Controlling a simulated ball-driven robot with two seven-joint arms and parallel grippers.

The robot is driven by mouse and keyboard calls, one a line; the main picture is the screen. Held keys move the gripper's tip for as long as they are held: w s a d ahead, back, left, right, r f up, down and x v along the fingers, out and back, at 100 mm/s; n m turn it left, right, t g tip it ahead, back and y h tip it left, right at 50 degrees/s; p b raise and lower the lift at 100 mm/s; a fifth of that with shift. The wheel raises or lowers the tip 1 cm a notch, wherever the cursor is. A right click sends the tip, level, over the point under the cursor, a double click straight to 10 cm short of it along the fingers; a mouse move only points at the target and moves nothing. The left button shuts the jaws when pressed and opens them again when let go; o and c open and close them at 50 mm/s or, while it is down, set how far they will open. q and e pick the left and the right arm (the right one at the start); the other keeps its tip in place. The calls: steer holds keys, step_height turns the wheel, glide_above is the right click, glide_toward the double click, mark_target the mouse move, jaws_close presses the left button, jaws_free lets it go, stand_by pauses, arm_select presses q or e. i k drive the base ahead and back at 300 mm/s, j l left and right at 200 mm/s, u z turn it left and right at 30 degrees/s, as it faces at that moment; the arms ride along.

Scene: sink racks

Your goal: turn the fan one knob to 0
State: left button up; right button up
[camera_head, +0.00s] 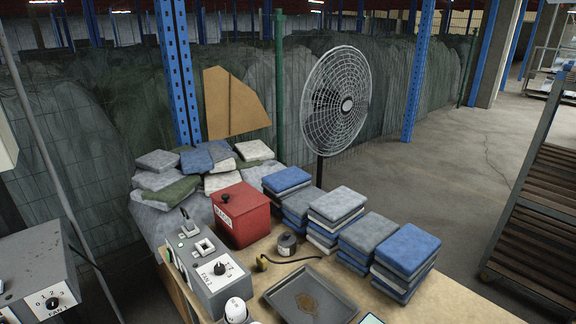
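A grey control box (212,272) stands on the table, with a black knob (220,268) on its sloped white label. The label reads FAN and a character that I cannot read surely. A second grey box (30,268) at the lower left has a black knob (52,302) on a white plate with 0, 1, 2, 3 around it; its FAN lettering is cut by the frame edge. Which number either knob points at is too small to tell. A large caged fan (338,102) stands behind the table. Neither of my grippers is in view.
A red box (240,214) sits behind the middle control box. A grey tray (311,297) lies at the front, near a round metal container (287,243) and a dark cable. Stacks of folded blue and grey cloths (403,258) line the table's far side. A white round object (236,310) stands at the front edge.

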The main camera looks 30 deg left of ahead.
mark_target(52, 304)
steer(key=k+j+u, duration=0.15)
steer(key=k, duration=0.4)
steer(key=u, duration=2.1)
